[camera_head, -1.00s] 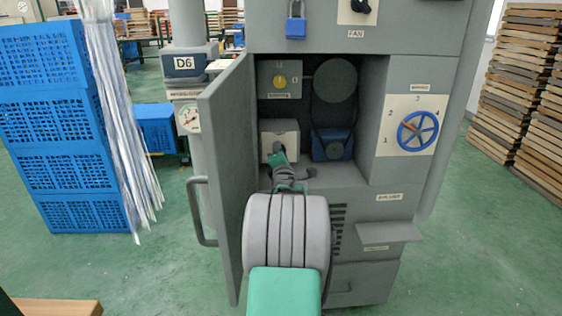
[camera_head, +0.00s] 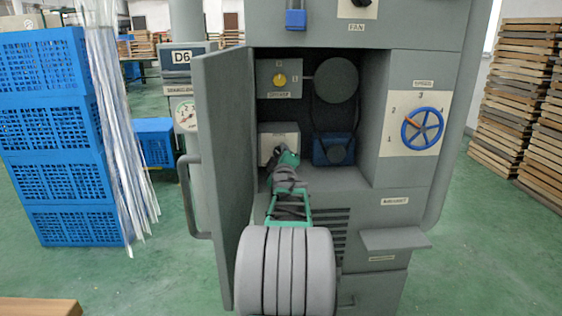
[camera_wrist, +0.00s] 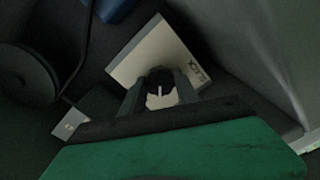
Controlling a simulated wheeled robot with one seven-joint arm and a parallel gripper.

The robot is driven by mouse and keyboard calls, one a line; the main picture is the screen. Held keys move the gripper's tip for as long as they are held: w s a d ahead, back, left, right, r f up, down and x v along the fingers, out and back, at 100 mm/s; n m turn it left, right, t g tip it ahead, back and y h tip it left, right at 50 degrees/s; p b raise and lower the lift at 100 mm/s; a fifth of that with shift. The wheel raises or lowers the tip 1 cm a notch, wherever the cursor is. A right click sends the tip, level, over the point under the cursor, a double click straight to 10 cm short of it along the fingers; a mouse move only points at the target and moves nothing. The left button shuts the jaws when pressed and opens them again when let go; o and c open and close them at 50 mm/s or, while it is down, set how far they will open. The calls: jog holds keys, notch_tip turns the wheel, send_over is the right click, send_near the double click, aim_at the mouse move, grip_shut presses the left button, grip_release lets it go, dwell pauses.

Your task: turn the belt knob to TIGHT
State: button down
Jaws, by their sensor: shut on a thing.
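The belt knob (camera_wrist: 160,97) is dark with a white pointer line, on a pale plate (camera_wrist: 140,55) inside the open cabinet. In the wrist view its pointer runs roughly up the picture, and "SLACK" is printed at the plate's right. The TIGHT mark cannot be read. My gripper (camera_wrist: 161,92) has its two dark fingers on either side of the knob and is shut on it. In the head view the pale knob box (camera_head: 279,132) stands at the cabinet's lower left, and my gripper (camera_head: 284,151) hides the knob there.
The cabinet door (camera_head: 225,180) stands open just left of my arm. A blue motor (camera_head: 333,150) and a grey disc (camera_head: 337,80) are right of the box. A yellow knob (camera_head: 280,79) sits above. A blue handwheel (camera_head: 422,129) is on the right front panel.

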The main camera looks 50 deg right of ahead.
jog(key=m+b, duration=0.1)
jog(key=m, duration=0.3)
jog(key=shift+f+m+b, duration=0.15)
jog(key=shift+m+b, duration=0.15)
jog(key=shift+b, duration=0.1)
jog(key=m+b, duration=0.1)
jog(key=m, duration=0.3)
jog(key=shift+w+a, duration=0.1)
jog(key=shift+m, duration=0.3)
jog(key=c, duration=0.9)
grip_release()
jog(key=v, duration=0.2)
jog(key=p+v, duration=0.1)
jog(key=v, duration=0.3)
jog(key=shift+s+a+r, duration=0.25)
jog(key=shift+s, duration=0.1)
jog(key=shift+s+a+f, duration=0.15)
jog(key=shift+s+a, duration=0.15)
jog(key=shift+a, duration=0.1)
